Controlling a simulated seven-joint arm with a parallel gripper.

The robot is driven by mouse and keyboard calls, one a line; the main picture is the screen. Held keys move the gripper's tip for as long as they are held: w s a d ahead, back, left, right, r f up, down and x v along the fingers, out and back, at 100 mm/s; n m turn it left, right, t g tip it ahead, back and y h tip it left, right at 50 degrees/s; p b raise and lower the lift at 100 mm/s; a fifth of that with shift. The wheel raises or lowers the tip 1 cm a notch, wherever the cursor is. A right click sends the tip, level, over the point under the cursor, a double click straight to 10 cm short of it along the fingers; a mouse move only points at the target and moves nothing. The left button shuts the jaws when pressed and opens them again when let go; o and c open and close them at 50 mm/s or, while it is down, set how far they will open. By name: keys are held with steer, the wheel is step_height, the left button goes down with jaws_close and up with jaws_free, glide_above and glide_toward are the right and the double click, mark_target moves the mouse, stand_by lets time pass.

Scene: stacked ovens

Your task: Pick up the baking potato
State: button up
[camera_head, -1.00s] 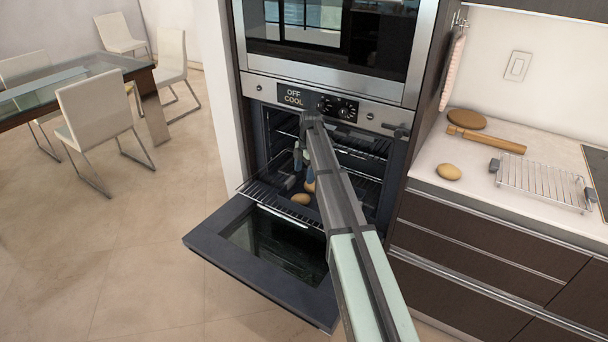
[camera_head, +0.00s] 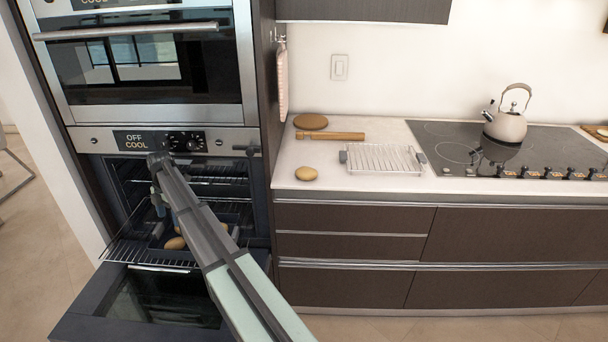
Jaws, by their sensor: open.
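I cannot tell which one is the baking potato. My arm reaches into the open lower oven. My gripper (camera_head: 160,207) hangs just above and left of the potato on the rack, small and dark in the picture. It is open and appears empty.
The lower oven's door (camera_head: 150,305) is folded down. The counter holds a rolling pin (camera_head: 331,136), a round wooden board (camera_head: 311,122) and a wire rack (camera_head: 383,158). A kettle (camera_head: 506,124) stands on the black cooktop (camera_head: 455,140). The counter's front edge is clear.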

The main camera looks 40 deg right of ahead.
steer(key=shift+o, duration=0.3)
steer(key=shift+s, duration=0.1)
stand_by(0.4)
steer(key=s+d+r+m+y, duration=0.1)
steer(key=s+d+r+m, duration=0.1)
steer(key=s+d+m, duration=0.4)
steer(key=s+d+r+m+y, duration=0.1)
steer(key=s+d+r+m, duration=0.15)
steer(key=s+d, duration=0.65)
steer(key=s+d+r+m+y, duration=0.1)
steer(key=s+d+r+m, duration=0.3)
steer(key=s, duration=0.6)
steer(key=t+h, duration=0.2)
steer(key=t, duration=0.2)
glide_toward(309, 169)
steer(key=shift+m, duration=0.45)
steer(key=shift+x, duration=5.4)
steer(key=shift+w, duration=0.1)
steer(key=shift+c, duration=0.3)
